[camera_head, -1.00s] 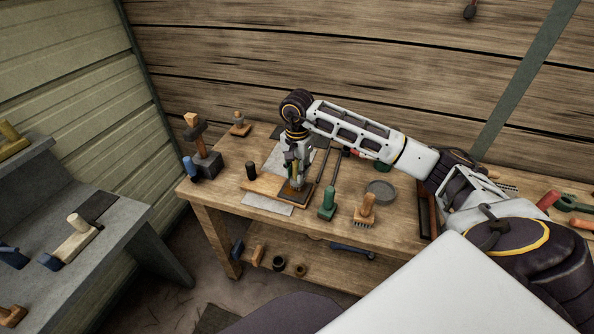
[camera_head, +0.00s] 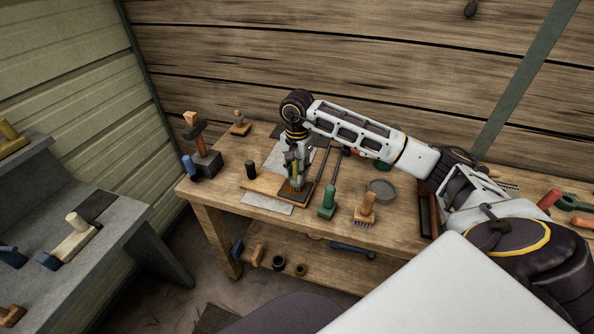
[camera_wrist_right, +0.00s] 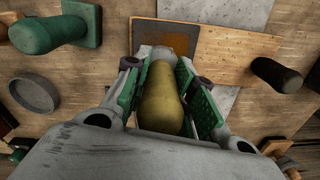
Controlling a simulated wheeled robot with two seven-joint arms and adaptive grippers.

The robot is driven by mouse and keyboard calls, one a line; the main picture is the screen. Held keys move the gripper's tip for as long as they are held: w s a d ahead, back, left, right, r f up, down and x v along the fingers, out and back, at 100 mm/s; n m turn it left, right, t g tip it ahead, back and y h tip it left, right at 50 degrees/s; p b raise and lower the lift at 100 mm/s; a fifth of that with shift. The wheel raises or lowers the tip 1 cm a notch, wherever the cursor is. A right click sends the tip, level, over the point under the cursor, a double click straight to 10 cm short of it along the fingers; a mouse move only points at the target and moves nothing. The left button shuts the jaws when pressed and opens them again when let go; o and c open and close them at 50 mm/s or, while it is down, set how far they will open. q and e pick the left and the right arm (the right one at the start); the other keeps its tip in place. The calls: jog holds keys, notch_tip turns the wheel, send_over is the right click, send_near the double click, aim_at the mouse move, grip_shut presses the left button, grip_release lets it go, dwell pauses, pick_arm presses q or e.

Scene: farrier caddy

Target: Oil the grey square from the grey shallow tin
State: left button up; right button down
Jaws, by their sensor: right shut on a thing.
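My right gripper (camera_head: 297,181) points down over the wooden board on the bench. It is shut on a tool with a yellow-olive handle (camera_wrist_right: 160,100), seen between its fingers in the right wrist view. The tool's lower end is hidden, so I cannot tell whether it touches anything. Beneath it lies a dark square with rusty brown areas (camera_wrist_right: 215,55). Light grey flat pieces lie on either side of the board, one in front (camera_head: 267,203) and one behind (camera_head: 274,160). The grey shallow tin (camera_head: 381,189) stands apart to the right; it also shows in the right wrist view (camera_wrist_right: 35,94). My left gripper is out of view.
A green-handled block (camera_head: 327,203) and a wooden brush (camera_head: 365,211) stand right of the board. A black cylinder (camera_head: 250,170) stands on the board's left. An anvil-like block with a hammer (camera_head: 206,163) is farther left. The bench's front edge is close.

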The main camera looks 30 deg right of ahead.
jog(key=shift+f+b, duration=0.35)
jog(key=shift+f, duration=0.15)
dwell(0.6)
jog(key=shift+d, duration=0.1)
jog(key=shift+s+d+r, duration=0.1)
jog(key=shift+s+d, duration=0.55)
jog(key=shift+s, duration=0.3)
jog(key=shift+w+a, duration=0.1)
jog(key=shift+w+a+b, duration=0.4)
jog(key=shift+w+a, duration=0.25)
jog(key=shift+w, duration=0.15)
jog(key=shift+f, duration=0.2)
jog(key=shift+s+d, duration=0.25)
jog(key=shift+s, duration=0.05)
jog(key=shift+s+d+r, duration=0.1)
jog(key=shift+s+d, duration=0.35)
jog(key=shift+s, duration=0.15)
